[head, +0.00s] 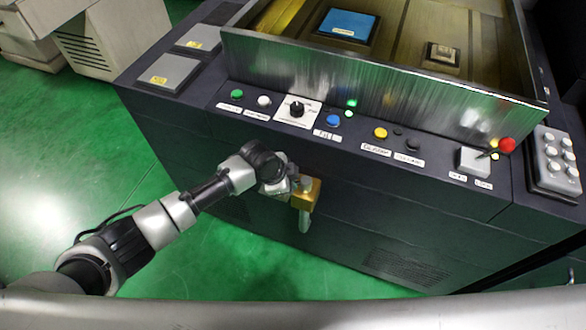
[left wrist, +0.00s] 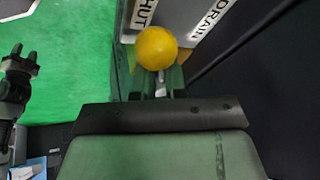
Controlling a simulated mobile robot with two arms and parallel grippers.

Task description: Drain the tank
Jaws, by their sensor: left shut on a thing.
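The drain valve has a brass body (head: 306,194) on the tank cabinet's front, with a pale outlet hanging below it. My left gripper (head: 284,184) is at the valve's left side in the head view. In the left wrist view a yellow round knob (left wrist: 156,47) sits at the tips of my left gripper (left wrist: 158,84), which is shut on it. Behind the knob a pale plate carries a SHUT label (left wrist: 145,12) and a DRAIN label (left wrist: 208,18). The open-topped tank (head: 380,85) holds yellowish liquid. A dark gripper-like shape (left wrist: 14,80), perhaps my right gripper, shows at the left wrist view's edge, unclear.
Above the valve, the control panel carries a green button (head: 237,94), a black dial (head: 297,109), a blue button (head: 333,120), a yellow button (head: 380,132) and a red knob (head: 507,145). A blue block (head: 346,25) is in the tank. Green floor (head: 60,150) is clear at left.

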